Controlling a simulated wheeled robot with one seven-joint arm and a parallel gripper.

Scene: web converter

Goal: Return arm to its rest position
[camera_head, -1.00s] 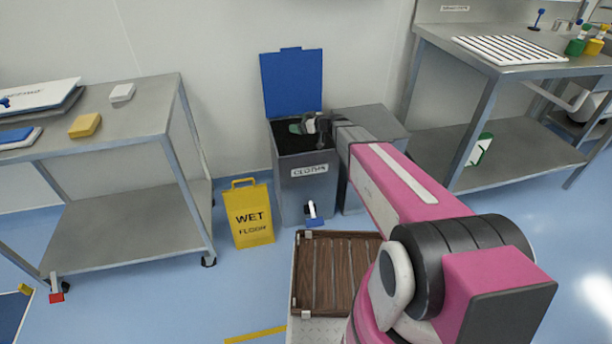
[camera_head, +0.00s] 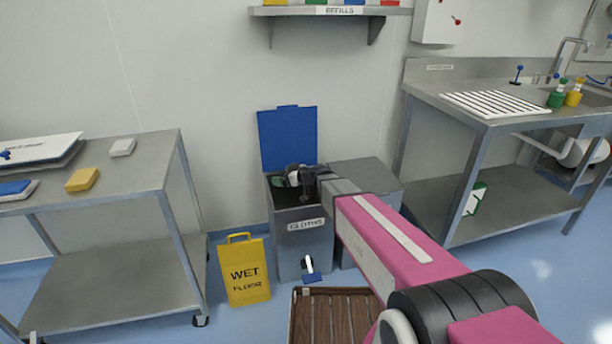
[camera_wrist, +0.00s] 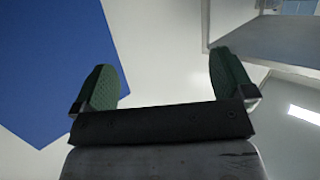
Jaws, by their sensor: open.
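My gripper (camera_head: 290,179) is over the mouth of the grey cloths bin (camera_head: 303,240), at the end of my pink arm. In the wrist view its two green-padded fingers (camera_wrist: 165,88) stand wide apart with nothing between them. The bin's blue lid (camera_head: 287,138) is raised against the wall, and it also shows at the left of the wrist view (camera_wrist: 55,65). My wrist and forearm hide part of the bin's opening, and I cannot see what lies inside.
A yellow wet floor sign (camera_head: 245,272) stands left of the bin. A steel table (camera_head: 95,180) is at left, a steel sink bench (camera_head: 500,118) at right. A refills shelf (camera_head: 330,11) hangs above. A slatted wooden board (camera_head: 330,315) lies in front.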

